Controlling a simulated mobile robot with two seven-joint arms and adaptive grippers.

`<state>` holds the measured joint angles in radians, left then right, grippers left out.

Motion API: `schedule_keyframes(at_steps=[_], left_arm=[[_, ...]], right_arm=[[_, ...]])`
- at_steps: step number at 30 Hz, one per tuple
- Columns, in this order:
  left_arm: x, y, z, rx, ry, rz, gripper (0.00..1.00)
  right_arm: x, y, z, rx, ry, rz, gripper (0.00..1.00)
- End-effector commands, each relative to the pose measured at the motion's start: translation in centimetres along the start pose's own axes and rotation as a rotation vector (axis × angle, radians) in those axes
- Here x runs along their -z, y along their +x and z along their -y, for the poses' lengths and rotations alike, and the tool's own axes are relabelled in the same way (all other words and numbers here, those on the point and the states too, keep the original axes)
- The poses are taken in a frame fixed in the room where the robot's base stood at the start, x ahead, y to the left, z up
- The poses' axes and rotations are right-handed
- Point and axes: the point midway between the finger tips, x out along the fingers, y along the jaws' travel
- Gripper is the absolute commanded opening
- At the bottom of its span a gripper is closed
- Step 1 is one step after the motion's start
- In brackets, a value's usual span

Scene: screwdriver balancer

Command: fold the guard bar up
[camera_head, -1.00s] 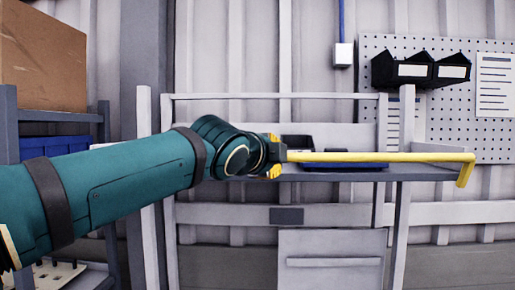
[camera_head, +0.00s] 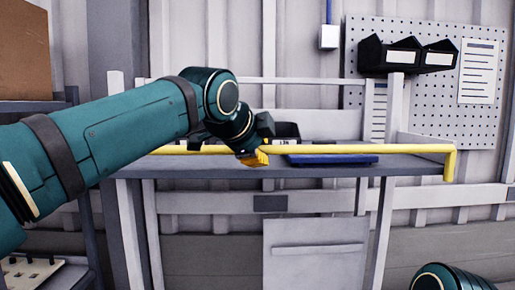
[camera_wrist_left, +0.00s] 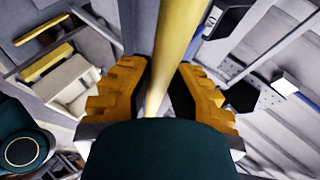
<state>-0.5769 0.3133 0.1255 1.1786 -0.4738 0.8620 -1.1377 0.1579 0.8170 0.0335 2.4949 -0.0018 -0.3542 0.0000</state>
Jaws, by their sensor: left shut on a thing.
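The yellow guard bar (camera_head: 400,148) runs level across the front of the workbench in the head view, with its right end bent downward. My left gripper (camera_head: 258,158) has its yellow fingers at the bar, left of its middle. In the left wrist view the bar (camera_wrist_left: 178,40) passes between the two yellow ribbed fingers of this gripper (camera_wrist_left: 160,88), which is shut on it. My forearm hides part of the bar's left stretch. My right gripper is not in view; a teal part of my own body (camera_head: 450,278) shows at the lower right.
Behind the bar is the grey workbench (camera_head: 410,163) with a blue tray (camera_head: 333,159) and a dark bin (camera_head: 286,132). A pegboard (camera_head: 425,105) with black bins (camera_head: 405,55) is on the wall. A shelf with a cardboard box (camera_head: 22,55) stands at the left.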

Motion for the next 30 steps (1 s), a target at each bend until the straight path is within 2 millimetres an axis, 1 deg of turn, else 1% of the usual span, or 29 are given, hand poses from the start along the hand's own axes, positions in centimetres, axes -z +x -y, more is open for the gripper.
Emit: schedule_keyframes(at_steps=[8, 9, 10, 11, 20, 23, 26, 30], left_arm=[[0.0, 0.2, -0.1, -0.002, 0.000, 0.001, 0.00], [0.0, 0.2, -0.1, -0.002, 0.000, 0.001, 0.34], [0.0, 0.2, -0.1, -0.002, 0.000, 0.001, 0.44], [0.0, 0.2, -0.1, -0.002, 0.000, 0.001, 0.50], [0.0, 0.0, 0.0, 0.000, 0.000, 0.001, 0.50], [0.0, -0.6, 0.0, 0.002, -0.001, 0.000, 0.50], [0.0, -1.9, 0.1, 0.003, -0.001, 0.000, 0.50], [-0.1, -4.7, 0.1, 0.005, -0.001, 0.000, 0.50]], right_arm=[[0.0, 0.0, 0.0, 0.000, 0.000, 0.000, 0.00], [0.0, 0.0, 0.0, 0.000, 0.000, 0.000, 0.00], [0.0, 0.0, 0.0, 0.000, 0.000, 0.000, 0.00], [0.0, 0.0, 0.0, 0.000, 0.000, 0.000, 0.00], [0.0, 0.0, 0.0, 0.000, 0.000, 0.000, 0.00], [0.0, 0.0, 0.0, 0.000, 0.000, 0.000, 0.00], [0.0, 0.0, 0.0, 0.000, 0.000, 0.000, 0.00], [0.0, 0.0, 0.0, 0.000, 0.000, 0.000, 0.00]])
